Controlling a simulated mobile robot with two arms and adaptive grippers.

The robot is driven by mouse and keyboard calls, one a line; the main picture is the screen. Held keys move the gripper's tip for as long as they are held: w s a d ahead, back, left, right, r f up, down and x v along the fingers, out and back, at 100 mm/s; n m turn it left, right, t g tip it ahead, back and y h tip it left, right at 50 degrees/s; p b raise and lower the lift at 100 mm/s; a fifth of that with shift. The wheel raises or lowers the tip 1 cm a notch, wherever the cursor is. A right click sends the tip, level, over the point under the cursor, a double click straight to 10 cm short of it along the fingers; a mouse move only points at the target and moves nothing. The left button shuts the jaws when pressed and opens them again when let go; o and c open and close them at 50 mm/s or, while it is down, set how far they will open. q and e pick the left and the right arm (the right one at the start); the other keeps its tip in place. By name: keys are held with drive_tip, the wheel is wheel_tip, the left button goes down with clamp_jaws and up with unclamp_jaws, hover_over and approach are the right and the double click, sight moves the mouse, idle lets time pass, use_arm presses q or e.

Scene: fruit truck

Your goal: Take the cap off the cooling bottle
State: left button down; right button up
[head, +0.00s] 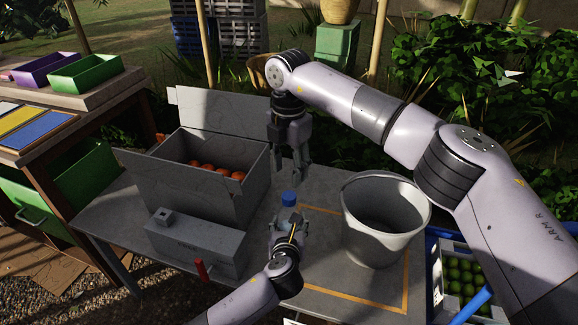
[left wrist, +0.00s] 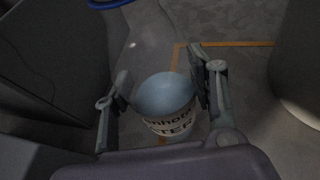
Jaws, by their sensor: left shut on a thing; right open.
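The bottle stands upright on the grey table, with its blue cap (head: 289,199) on top in the head view. My left gripper (head: 287,224) is shut around its body, which is mostly hidden there. In the left wrist view the pale bottle (left wrist: 168,110), with dark lettering on a white label, sits between the fingers of my left gripper (left wrist: 160,88). My right gripper (head: 300,176) points down, open and empty, a little above the cap and apart from it.
A grey bucket (head: 350,225) stands right of the bottle. A grey box (head: 190,195) with orange fruit is at the left, behind a smaller grey box (head: 190,245) with a red lever. A crate of green fruit (head: 444,295) is at the lower right.

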sight(289, 195)
drive_tip(key=m, duration=0.3)
drive_tip(key=shift+m, duration=0.4)
drive_tip(key=shift+f+m, duration=0.2)
drive_tip(key=shift+m, duration=0.2)
wheel_tip(289, 195, down, 8)
drive_tip(key=shift+r, duration=0.15)
